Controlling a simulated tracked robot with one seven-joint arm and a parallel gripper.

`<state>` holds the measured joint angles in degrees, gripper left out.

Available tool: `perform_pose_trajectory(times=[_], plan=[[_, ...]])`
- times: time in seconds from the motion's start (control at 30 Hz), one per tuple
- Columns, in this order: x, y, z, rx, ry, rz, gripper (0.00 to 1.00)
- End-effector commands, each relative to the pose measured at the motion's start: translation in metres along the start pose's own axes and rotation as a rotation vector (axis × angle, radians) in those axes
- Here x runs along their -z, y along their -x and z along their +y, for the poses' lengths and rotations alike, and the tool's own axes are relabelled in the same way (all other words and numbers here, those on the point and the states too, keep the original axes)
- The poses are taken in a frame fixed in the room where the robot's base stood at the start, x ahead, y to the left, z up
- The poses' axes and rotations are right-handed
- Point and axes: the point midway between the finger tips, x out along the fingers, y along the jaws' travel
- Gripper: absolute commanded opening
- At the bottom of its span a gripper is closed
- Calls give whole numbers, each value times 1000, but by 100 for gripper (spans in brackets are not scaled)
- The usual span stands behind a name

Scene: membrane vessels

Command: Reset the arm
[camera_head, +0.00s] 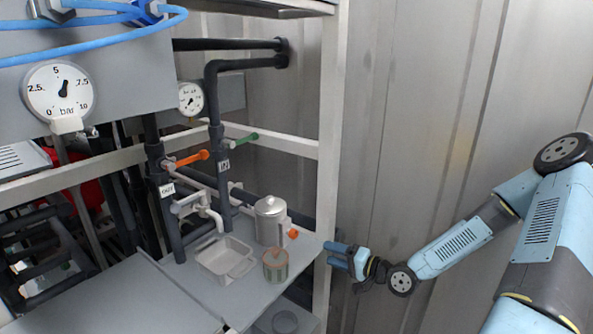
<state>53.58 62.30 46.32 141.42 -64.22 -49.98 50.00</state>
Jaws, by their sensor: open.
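My arm comes in from the right side of the head view, in light blue and dark grey. The fingers are apart from the canister and the cup on the shelf.
Dark pipes with an orange handle (190,158) and a green handle (243,139) stand behind. A white post (331,130) rises near my gripper.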

Motion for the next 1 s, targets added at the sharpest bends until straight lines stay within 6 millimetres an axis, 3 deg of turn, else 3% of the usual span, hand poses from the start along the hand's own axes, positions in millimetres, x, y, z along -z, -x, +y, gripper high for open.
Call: perform_pose_trajectory(times=[0.3, 0.5, 0.77, 1.0], plan=[[4, 13, 28, -350, 220, -127, 61], [17, 31, 32, -558, 349, -185, 61], [40, 61, 17, -802, 497, -232, 61], [60, 90, -16, -1001, 602, -247, 61]])
